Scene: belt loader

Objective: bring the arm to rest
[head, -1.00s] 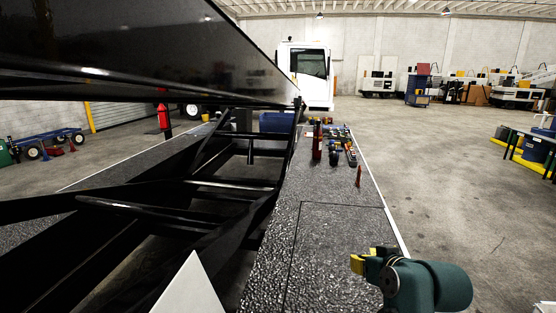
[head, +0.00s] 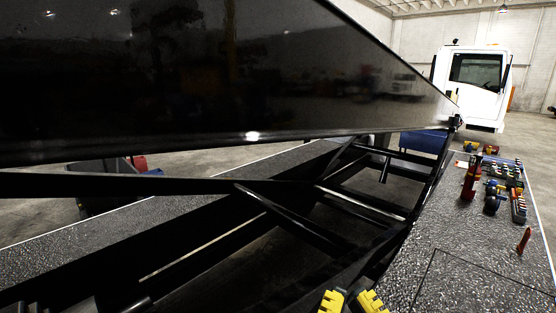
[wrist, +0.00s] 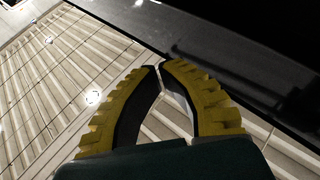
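My gripper (head: 351,296) shows at the bottom edge of the head view as two yellow ridged fingertips, low beside the black frame of the loader. In the wrist view the fingers (wrist: 160,68) come together at their tips with nothing between them. The rest of my arm is out of the head view.
The loader's large black boom (head: 230,80) slants overhead, above black frame bars (head: 290,222). The textured deck (head: 450,245) at right carries several tools, including a red upright one (head: 470,180) and an orange-red one (head: 523,240). A white truck cab (head: 478,85) stands behind.

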